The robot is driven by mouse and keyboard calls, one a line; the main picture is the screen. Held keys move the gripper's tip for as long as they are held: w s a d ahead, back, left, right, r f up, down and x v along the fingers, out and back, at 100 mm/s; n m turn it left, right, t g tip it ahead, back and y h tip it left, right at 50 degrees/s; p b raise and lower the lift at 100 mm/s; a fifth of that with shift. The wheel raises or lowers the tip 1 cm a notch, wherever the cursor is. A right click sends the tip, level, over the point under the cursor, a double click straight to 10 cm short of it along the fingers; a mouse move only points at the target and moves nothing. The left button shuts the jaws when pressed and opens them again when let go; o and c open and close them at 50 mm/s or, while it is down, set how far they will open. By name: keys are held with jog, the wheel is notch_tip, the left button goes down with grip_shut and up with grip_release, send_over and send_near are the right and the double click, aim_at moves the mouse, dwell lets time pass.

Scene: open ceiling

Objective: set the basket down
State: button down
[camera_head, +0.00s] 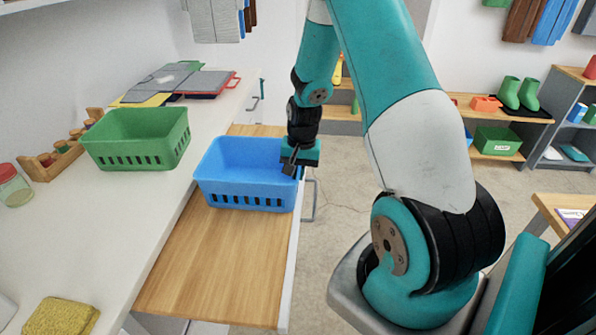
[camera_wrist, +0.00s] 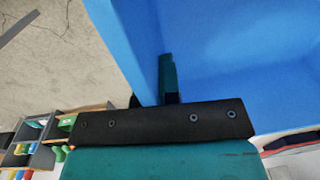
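The blue basket (camera_head: 245,190) is upright and empty as far as I can see, over the far part of the pulled-out wooden surface (camera_head: 215,255). Whether its bottom touches the wood, I cannot tell. My gripper (camera_head: 292,168) is at the basket's right wall, near the rim. In the wrist view my gripper (camera_wrist: 155,90) has one finger inside the blue basket (camera_wrist: 225,60) and the other mostly hidden outside, with the wall between them. It looks shut on that wall.
A green basket (camera_head: 140,138) stands on the white counter (camera_head: 95,230) to the left, near a wooden rack (camera_head: 62,155), a red-lidded jar (camera_head: 13,187) and a yellow sponge (camera_head: 62,317). Folders (camera_head: 180,82) lie at the back. The near wooden surface is clear.

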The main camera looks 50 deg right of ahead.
jog(key=shift+f, duration=0.2)
jog(key=c, duration=1.3)
grip_release()
jog(key=shift+c, duration=0.2)
jog(key=shift+r, duration=0.2)
notch_tip(320, 180, up, 11)
jog(key=b, duration=0.1)
jog(key=s+a+r+n+y, duration=0.1)
jog(key=a+r+n, duration=0.2)
jog(key=a, duration=0.4)
jog(key=s+a+r+n, duration=0.1)
jog(key=a+r+n, duration=0.25)
jog(key=a, duration=0.35)
jog(key=s+a+r+n+y, duration=0.1)
jog(key=s+a+r+n, duration=0.1)
jog(key=s+a+n, duration=0.3)
jog(key=s+a+r+n+y, duration=0.1)
jog(key=s+a+r+n, duration=0.2)
jog(key=s+a, duration=0.9)
jog(key=n, duration=0.3)
jog(key=shift+a+g+y, duration=0.3)
jog(key=shift+a+y, duration=0.05)
jog(key=shift+y, duration=0.05)
